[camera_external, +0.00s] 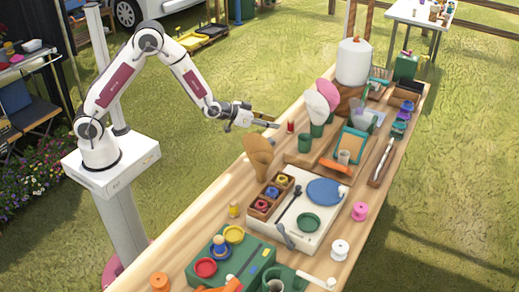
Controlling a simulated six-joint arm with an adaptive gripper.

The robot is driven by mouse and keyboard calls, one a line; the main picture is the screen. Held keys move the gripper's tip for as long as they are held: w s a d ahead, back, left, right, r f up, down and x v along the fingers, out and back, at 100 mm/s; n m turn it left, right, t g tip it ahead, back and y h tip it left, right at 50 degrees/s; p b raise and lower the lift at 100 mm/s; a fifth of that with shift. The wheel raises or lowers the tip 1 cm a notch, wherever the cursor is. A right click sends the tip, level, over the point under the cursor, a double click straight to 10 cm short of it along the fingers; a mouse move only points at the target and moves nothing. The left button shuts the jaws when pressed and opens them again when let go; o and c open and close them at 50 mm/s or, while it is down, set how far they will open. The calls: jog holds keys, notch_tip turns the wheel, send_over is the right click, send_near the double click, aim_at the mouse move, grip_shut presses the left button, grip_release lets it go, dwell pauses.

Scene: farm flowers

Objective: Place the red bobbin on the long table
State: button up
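A small red bobbin (290,126) appears to stand upright near the left edge of the long table (190,250), beside a dark green cup. My gripper (277,121) is at the table's left edge, pointing right, with its fingertips just left of the red bobbin. A narrow gap shows between the fingers, so it looks open and empty. I cannot tell the exact height of the fingertips above the table.
Green cups (304,143) and pink and white fan shapes (316,107) stand close to the bobbin. A brown fan-shaped thing (259,155) stands nearer the front. Pink (360,210) and white (340,249) bobbins sit along the right edge.

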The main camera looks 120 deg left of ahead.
jog(key=d+r+m+h, duration=0.2)
jog(key=d+r, duration=0.3)
jog(key=d, duration=0.5)
jog(key=s+d+r+m+h, duration=0.15)
jog(key=d+r, duration=0.35)
jog(key=d, duration=0.5)
jog(key=w+d+r+m+h, duration=0.1)
jog(key=d+r+m+h, duration=0.3)
jog(key=d, duration=0.6)
jog(key=s+d+r+h, duration=0.1)
jog(key=s+d+r, duration=0.3)
jog(key=s+d, duration=0.75)
jog(key=s+d+m+g, duration=0.1)
jog(key=s+d, duration=0.2)
jog(key=s, duration=0.4)
jog(key=s+d+m+g+h, duration=0.1)
jog(key=s+d+m, duration=0.1)
jog(key=s, duration=0.5)
jog(key=shift+d+f, duration=0.35)
jog(key=shift+d, duration=0.5)
jog(key=shift+s, duration=0.1)
